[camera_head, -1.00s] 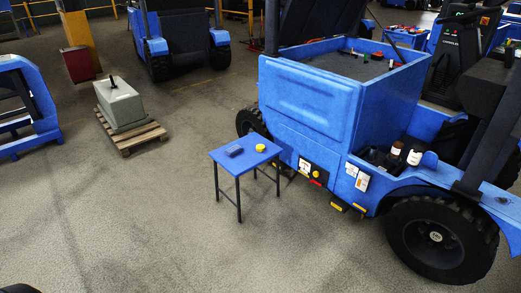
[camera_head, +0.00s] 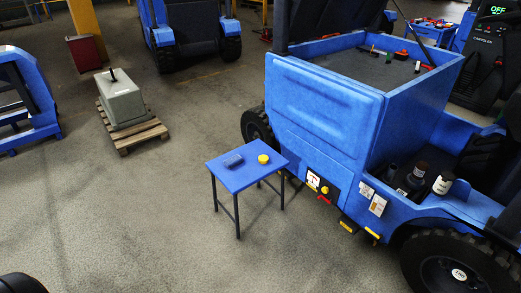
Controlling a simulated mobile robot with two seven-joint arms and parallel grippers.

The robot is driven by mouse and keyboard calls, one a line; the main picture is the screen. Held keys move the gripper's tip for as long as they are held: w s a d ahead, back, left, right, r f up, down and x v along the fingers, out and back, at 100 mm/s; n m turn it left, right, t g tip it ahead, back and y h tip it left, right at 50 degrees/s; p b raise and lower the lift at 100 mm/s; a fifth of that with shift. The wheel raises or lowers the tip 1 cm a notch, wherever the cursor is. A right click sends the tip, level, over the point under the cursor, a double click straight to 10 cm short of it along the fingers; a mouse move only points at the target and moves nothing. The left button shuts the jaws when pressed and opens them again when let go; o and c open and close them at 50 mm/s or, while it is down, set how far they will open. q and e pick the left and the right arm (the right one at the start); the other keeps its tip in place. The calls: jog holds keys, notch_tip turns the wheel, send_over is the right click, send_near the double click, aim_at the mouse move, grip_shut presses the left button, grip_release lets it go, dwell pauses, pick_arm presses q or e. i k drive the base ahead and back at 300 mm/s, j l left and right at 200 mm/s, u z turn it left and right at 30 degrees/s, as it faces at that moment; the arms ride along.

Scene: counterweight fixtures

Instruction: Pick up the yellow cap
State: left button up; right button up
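The yellow cap (camera_head: 263,159) is a small round piece on top of a small blue table (camera_head: 243,177). It lies on the right half of the table top, beside a dark grey-blue block (camera_head: 233,160). The table stands on thin dark legs in front of the blue vehicle. Neither of my grippers shows in the head view. A dark rounded shape sits at the bottom left corner, and I cannot tell what it is.
A large blue vehicle (camera_head: 322,110) with dark wheels stands close behind and right of the table. Bottles (camera_head: 442,183) stand on its side ledge. A grey counterweight (camera_head: 122,102) rests on a wooden pallet (camera_head: 141,134) at the left. The floor before the table is clear.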

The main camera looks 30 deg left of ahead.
aim_at(263, 158)
jog(key=i+u, duration=0.25)
jog(key=i, duration=1.15)
